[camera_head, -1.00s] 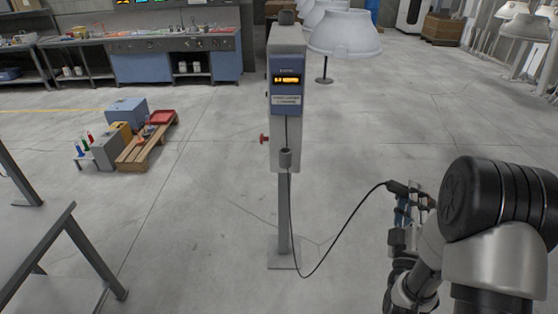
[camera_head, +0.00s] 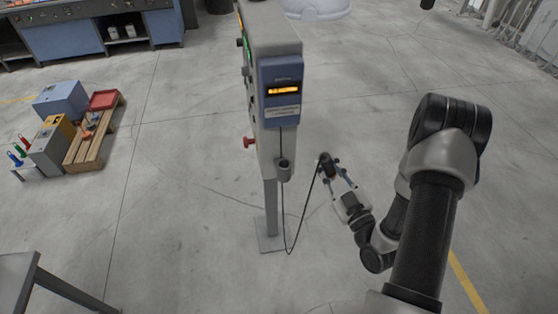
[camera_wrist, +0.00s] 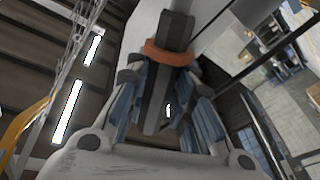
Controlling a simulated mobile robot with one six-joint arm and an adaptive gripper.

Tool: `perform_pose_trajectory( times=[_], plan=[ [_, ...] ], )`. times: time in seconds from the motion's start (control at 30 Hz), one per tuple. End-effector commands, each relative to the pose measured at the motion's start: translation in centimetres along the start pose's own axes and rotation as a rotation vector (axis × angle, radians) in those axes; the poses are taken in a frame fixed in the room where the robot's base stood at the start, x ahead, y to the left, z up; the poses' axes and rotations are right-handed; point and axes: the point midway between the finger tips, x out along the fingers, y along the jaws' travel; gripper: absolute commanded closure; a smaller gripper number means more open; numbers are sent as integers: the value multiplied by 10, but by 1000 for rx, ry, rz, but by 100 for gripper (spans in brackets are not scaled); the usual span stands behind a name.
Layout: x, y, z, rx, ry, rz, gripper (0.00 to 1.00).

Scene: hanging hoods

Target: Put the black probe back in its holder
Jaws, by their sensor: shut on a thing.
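The black probe (camera_head: 325,159) is in my gripper (camera_head: 332,174), to the right of the instrument stand and close to its holder. In the wrist view my gripper (camera_wrist: 165,78) has its blue-padded fingers on both sides of the dark probe (camera_wrist: 176,32), which has an orange band around it. The holder is a small grey cup (camera_head: 285,170) low on the front of the stand's grey-blue box (camera_head: 281,92). It looks empty. A black cable (camera_head: 302,222) hangs in a loop between the box and the probe.
The stand's post (camera_head: 270,205) rests on a floor plate (camera_head: 268,242). A red knob (camera_head: 249,142) sticks out at the box's left. A pallet (camera_head: 92,140) with boxes is at the left, and a grey table (camera_head: 20,275) at lower left.

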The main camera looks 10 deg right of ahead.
Motion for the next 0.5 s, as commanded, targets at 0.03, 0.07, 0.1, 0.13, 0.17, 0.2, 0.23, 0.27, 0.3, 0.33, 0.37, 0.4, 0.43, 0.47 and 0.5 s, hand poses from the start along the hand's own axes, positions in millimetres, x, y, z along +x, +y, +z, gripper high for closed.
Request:
perform_pose_trajectory(
  times=[0.03, 0.07, 0.1, 0.13, 0.17, 0.2, 0.23, 0.27, 0.3, 0.33, 0.37, 0.4, 0.43, 0.47, 0.5],
  plan=[
    [-18, 12, -16, 82, -24, -23, 100],
    [-28, 13, -21, 129, -34, -46, 100],
    [-40, 13, -28, 186, -49, -74, 100],
    [-48, 13, -34, 225, -59, -94, 100],
    [-56, 12, -39, 261, -69, -112, 100],
    [-66, 12, -47, 300, -82, -133, 100],
    [-72, 11, -52, 326, -91, -148, 100],
    [-77, 10, -57, 349, -99, -161, 100],
    [-84, 9, -62, 373, -107, -175, 100],
    [-87, 8, -66, 389, -113, -183, 100],
    [-90, 7, -69, 401, -118, -191, 100],
    [-94, 6, -71, 413, -122, -199, 100],
    [-95, 6, -73, 420, -125, -203, 100],
    [-97, 5, -74, 425, -127, -206, 100],
    [-98, 4, -74, 429, -129, -210, 100]
  ],
)
